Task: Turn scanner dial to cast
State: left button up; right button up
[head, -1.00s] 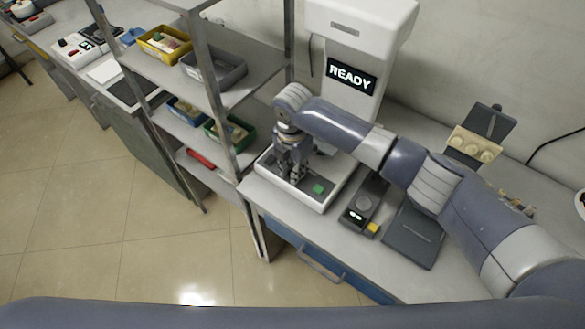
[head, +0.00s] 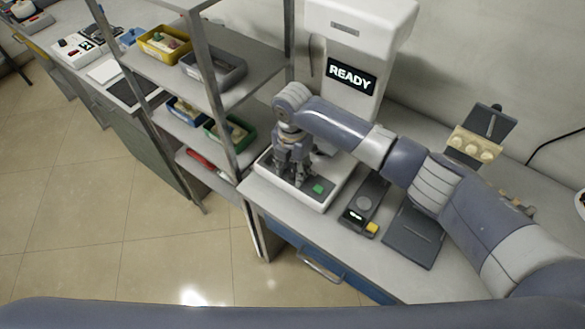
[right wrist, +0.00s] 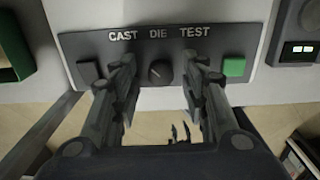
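The scanner (head: 350,120) is a white machine whose screen (head: 351,77) reads READY. Its control panel (right wrist: 205,52) carries the words CAST, DIE and TEST. The black dial (right wrist: 160,73) sits below the word DIE; its pointer direction is too dark to tell. My right gripper (head: 292,182) reaches down over the panel and hides the dial in the head view. In the right wrist view the right gripper (right wrist: 159,64) is open, with one finger on each side of the dial, apparently not touching it. My left gripper is not in view.
A black button (right wrist: 90,72) and a green button (right wrist: 234,67) flank the dial. A metal shelf (head: 245,72) with bins stands close on the left. A small dark device (head: 364,205) and a grey plate (head: 413,237) lie to the right on the bench.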

aim_at(292, 173)
jog(key=shift+r, duration=0.15)
notch_tip(292, 173, up, 12)
dwell(0.6)
jog(key=shift+f, duration=0.2)
